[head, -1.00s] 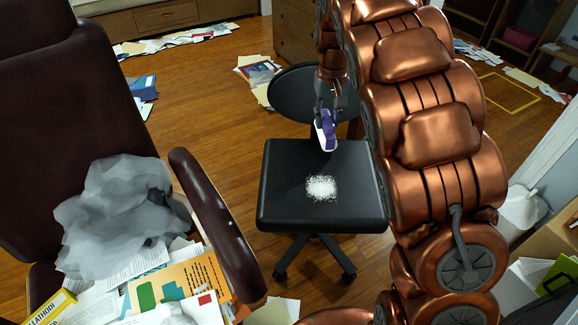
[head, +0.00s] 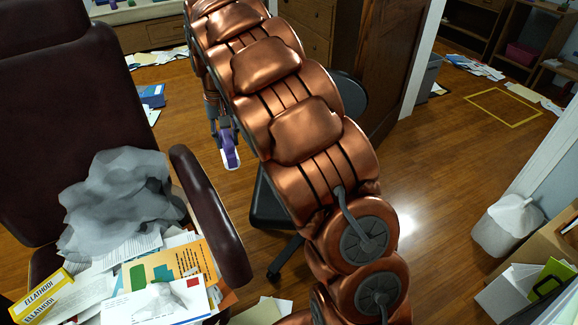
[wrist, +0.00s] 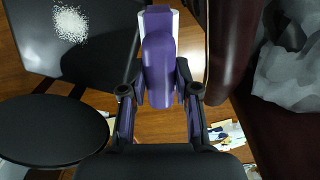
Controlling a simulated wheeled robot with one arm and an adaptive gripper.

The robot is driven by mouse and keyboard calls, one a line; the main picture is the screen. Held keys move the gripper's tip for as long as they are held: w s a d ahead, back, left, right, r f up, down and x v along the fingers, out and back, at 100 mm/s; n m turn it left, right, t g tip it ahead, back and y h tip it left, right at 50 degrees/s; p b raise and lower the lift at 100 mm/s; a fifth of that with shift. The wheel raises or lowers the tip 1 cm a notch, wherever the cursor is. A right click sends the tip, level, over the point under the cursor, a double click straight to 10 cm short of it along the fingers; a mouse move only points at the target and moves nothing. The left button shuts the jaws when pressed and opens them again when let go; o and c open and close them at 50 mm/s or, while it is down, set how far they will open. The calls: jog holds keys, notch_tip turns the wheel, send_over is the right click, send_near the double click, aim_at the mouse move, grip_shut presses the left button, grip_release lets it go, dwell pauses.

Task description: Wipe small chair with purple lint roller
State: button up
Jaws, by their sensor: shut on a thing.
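The purple lint roller (head: 230,150) with a white head is held in my gripper (head: 222,128) in the head view. In the wrist view the roller (wrist: 158,68) sits between the fingers of my gripper (wrist: 158,92), which is shut on it. The small black chair (head: 266,205) is mostly hidden behind my arm in the head view. The wrist view shows its seat (wrist: 100,45) at the upper left, with a patch of white lint (wrist: 70,23) on it, and its round backrest (wrist: 50,130) at the lower left. The roller is beside the seat, apart from the lint.
A big dark red armchair (head: 60,90) stands at the left, loaded with grey crumpled material (head: 125,200) and papers (head: 160,295). Its armrest (head: 208,210) is close to the roller. A white bin (head: 508,225) stands at the right.

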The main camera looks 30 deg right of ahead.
jog(key=s+d+f+m+b, duration=0.1)
jog(key=d+f+m+b, duration=0.5)
jog(key=d+f+m, duration=0.45)
jog(key=s+d+f+m+b, duration=0.1)
jog(key=d+f+m+b, duration=0.55)
jog(key=d+m, duration=0.6)
jog(key=shift+m, duration=0.8)
jog(key=f+b, duration=0.1)
jog(key=f, duration=0.1)
jog(key=f+b, duration=0.2)
jog(key=a+f+b, duration=0.1)
jog(key=f, duration=0.1)
jog(key=shift+s+f+b, duration=0.2)
jog(key=shift+f+b, duration=0.15)
jog(key=shift+b, duration=0.05)
jog(key=shift+f+p, duration=0.3)
jog(key=shift+f, duration=0.65)
